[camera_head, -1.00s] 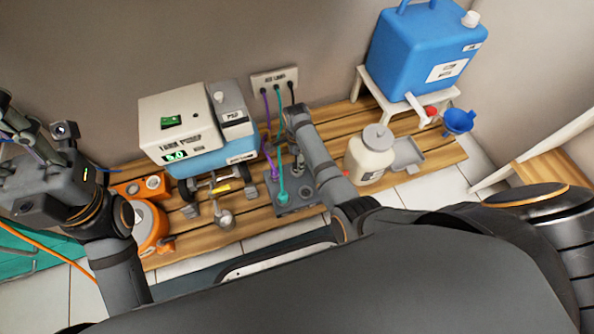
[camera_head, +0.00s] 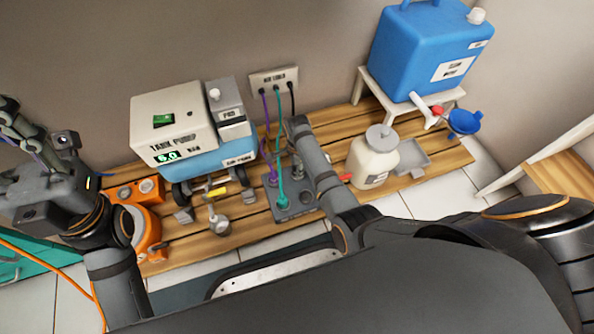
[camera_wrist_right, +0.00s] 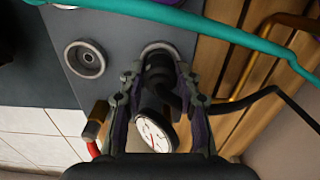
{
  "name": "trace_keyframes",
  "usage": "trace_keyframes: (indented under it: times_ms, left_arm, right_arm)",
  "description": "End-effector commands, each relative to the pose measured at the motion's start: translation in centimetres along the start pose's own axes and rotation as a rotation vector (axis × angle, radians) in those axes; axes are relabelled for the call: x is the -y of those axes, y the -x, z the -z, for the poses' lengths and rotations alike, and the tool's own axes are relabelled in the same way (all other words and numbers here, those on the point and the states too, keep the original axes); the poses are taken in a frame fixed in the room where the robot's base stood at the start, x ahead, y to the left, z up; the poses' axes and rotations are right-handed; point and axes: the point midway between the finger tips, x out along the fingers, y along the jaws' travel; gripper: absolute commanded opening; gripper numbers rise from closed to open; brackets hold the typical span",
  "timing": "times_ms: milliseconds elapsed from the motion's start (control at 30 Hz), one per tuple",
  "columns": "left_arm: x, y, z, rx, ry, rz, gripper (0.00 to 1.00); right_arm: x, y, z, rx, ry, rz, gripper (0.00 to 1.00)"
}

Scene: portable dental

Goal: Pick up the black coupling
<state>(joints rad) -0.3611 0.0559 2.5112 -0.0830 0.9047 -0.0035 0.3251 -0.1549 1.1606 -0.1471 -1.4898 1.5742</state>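In the right wrist view, the black coupling (camera_wrist_right: 160,68) stands at a round socket of the grey plate, with a black hose running off to the right. A round pressure gauge (camera_wrist_right: 153,132) with a white dial sits just below it. My right gripper (camera_wrist_right: 159,76) has one finger on each side of the coupling, with the tips very close to it. I cannot tell whether they press on it. In the head view, my right arm hides the coupling. My left gripper (camera_head: 25,135) is at the left edge, away from the plate, its fingers partly cut off.
The grey socket plate (camera_head: 308,212) lies on the wooden slats, with purple and teal hoses rising to a wall panel (camera_head: 274,80). A pump unit (camera_head: 172,115) stands left of it. A cream jar (camera_head: 373,160) and blue tank (camera_head: 425,50) stand right.

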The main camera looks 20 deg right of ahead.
Motion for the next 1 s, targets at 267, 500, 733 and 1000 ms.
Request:
trace_keyframes:
  times_ms: [267,500,733,1000]
  left_arm:
    - [0.0,0.0,0.0,-0.001,0.000,0.000,0.40]
    - [0.0,-0.5,0.0,-0.002,0.003,-0.004,0.40]
    - [0.8,-4.1,0.5,-0.010,0.013,0.011,0.40]
    - [1.7,-8.7,-3.1,0.192,0.064,0.024,0.40]
  right_arm:
    - [0.0,0.0,0.0,0.000,0.000,0.000,0.00]
    - [0.0,0.5,0.0,0.000,0.000,0.000,0.00]
    - [0.0,3.7,0.0,0.000,0.000,0.000,0.00]
    - [-2.6,7.2,-0.3,0.000,0.000,-0.002,0.00]
